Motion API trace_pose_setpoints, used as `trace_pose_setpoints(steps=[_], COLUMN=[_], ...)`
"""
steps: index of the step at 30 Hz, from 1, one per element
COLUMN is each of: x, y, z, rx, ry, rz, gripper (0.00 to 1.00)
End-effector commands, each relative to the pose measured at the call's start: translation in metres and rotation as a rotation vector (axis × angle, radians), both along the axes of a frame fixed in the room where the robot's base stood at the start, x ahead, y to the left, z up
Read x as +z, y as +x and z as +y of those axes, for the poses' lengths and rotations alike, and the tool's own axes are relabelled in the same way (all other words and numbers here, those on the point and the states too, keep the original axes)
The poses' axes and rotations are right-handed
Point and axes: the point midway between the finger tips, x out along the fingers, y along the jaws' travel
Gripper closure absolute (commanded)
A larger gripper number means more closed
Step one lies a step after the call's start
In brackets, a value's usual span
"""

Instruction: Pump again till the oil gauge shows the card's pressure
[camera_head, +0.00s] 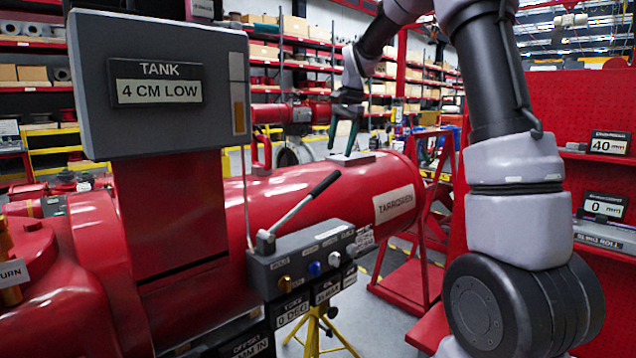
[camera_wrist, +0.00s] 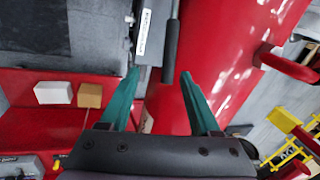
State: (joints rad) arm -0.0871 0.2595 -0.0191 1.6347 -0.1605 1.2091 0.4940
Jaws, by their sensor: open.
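The pump block (camera_head: 300,262) is dark, with small knobs on its front and a lever on top. The pump lever (camera_head: 290,217) slants up to the right and ends in a black grip (camera_head: 325,183). My gripper (camera_head: 346,143) is open and empty, above and right of the grip in the head view. In the wrist view the black grip (camera_wrist: 170,50) shows between and beyond the open fingertips (camera_wrist: 160,76), apparently not touched. Labels under the block read "0 DEG" and partly "PUMP". I cannot make out an oil gauge dial or a pressure card.
A grey tank panel (camera_head: 165,90) reading "4 CM LOW" stands at left. The red cylinder (camera_head: 340,195) lies behind the pump block. A yellow stand (camera_head: 315,335) is below it. Red shelves with "40 mm" (camera_head: 608,143) and "0 mm" (camera_head: 603,207) displays are at right.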

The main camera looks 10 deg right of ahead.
Motion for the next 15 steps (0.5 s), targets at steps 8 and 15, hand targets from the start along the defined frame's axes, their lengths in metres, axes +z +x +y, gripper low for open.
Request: trace_pose_setpoints(steps=[8,15], x=[-0.026,-0.063], y=[0.026,0.032], z=[0.006,0.012], rx=[-0.038,-0.035], ry=[0.002,0.002], rz=[0.040,0.042], gripper=[0.36,0.36])
